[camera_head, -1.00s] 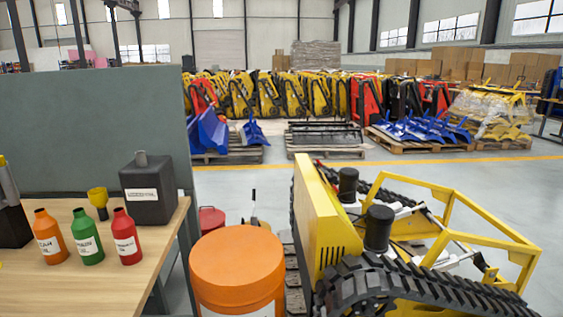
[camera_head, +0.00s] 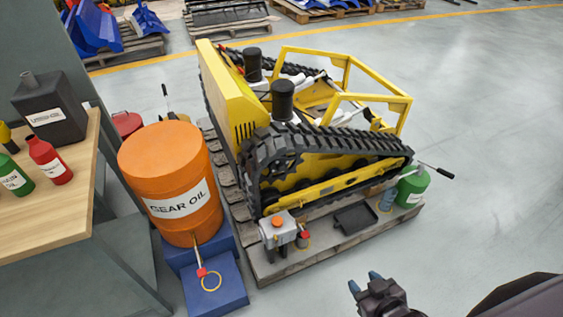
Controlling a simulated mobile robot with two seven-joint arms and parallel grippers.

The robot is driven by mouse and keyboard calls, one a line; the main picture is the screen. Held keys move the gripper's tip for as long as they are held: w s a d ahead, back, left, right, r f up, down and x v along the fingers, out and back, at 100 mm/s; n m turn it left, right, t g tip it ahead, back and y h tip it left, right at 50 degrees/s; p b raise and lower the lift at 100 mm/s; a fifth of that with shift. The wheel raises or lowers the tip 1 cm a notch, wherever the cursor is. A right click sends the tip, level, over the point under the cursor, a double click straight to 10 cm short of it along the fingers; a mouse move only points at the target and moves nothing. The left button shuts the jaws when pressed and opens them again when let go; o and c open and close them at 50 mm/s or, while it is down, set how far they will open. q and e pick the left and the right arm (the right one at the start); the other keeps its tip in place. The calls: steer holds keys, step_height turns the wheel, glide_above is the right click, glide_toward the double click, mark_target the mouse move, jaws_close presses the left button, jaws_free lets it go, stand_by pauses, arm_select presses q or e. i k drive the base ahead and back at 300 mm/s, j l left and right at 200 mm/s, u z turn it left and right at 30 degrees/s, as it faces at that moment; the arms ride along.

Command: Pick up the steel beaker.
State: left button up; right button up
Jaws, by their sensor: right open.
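A small grey-blue cylinder (camera_head: 388,198), which looks like the steel beaker, stands at the right end of the wooden pallet under the yellow tracked carrier. It is beside a green can (camera_head: 411,187) and small in the view, so its details are hard to tell. My right gripper (camera_head: 364,281) is at the bottom of the view, below and apart from the beaker. Its two blue-tipped fingers are spread and nothing is between them. My left gripper is not in view.
The yellow tracked carrier (camera_head: 320,165) fills the middle. A black tray (camera_head: 355,218) and a grey pump (camera_head: 279,231) sit on the pallet's front edge. An orange gear oil drum (camera_head: 171,170) stands left, near the wooden table (camera_head: 50,210). The floor at right is clear.

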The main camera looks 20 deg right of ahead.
mark_target(301, 243)
steer(key=z, duration=0.75)
